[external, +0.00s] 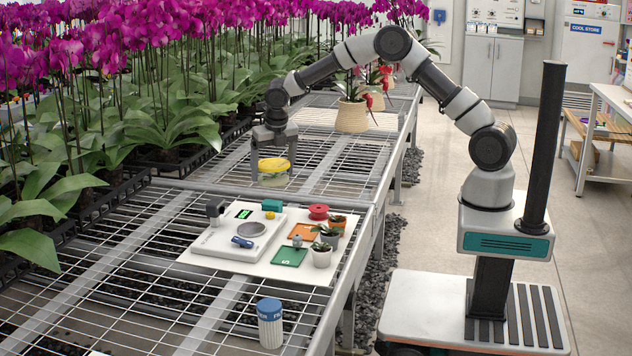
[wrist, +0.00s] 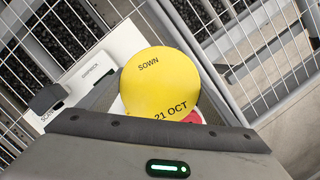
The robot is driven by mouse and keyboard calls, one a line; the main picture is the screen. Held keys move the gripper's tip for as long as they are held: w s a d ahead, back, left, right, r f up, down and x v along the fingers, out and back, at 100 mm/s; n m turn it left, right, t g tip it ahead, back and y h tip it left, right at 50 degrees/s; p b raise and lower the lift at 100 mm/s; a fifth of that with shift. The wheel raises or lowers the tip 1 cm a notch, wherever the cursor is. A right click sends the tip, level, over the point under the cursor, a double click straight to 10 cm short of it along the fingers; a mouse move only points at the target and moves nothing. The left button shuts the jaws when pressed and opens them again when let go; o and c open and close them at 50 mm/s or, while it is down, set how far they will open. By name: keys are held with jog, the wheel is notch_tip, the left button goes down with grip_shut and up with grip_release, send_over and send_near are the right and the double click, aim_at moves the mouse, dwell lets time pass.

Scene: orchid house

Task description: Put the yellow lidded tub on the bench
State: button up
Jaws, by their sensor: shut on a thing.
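The yellow lidded tub (external: 274,165) is between the fingers of my gripper (external: 272,172), which is shut on it. In the wrist view its round yellow lid (wrist: 160,80) faces the camera and reads "SOWN" and "21 OCT". Most of the tub's body is hidden under the lid and behind the fingers. The bench (external: 130,262) has a wire-mesh top. The tub is over the mesh beyond the white board; I cannot tell whether its base touches the mesh.
A white board (external: 205,262) carries a scale (external: 240,238), coloured squares, a red spool (external: 318,211) and small potted plants. A blue-capped jar (external: 270,325) stands in front. Orchids (external: 120,110) line the left; a woven pot (external: 351,117) stands behind. Mesh around the jar is clear.

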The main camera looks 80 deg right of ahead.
jog(key=s+d+m+p, duration=0.1)
jog(key=s+d, duration=0.3)
jog(key=d, duration=0.7)
jog(key=s+d, duration=0.4)
jog(key=d, duration=0.7)
jog(key=s+d+m+p, duration=0.1)
jog(key=s+d, duration=0.3)
jog(key=d, duration=0.7)
jog(key=x, duration=0.3)
jog(key=s+a+b+x, duration=0.1)
jog(key=x, duration=0.5)
jog(key=shift+s+a+f+b, duration=0.25)
jog(key=shift+f+b, duration=0.05)
jog(key=shift+b, duration=0.05)
jog(key=shift+f, duration=0.15)
jog(key=o, duration=1.2)
jog(key=shift+c, duration=0.2)
jog(key=p+v, duration=0.2)
jog(key=v, duration=1)
jog(key=shift+a, duration=0.2)
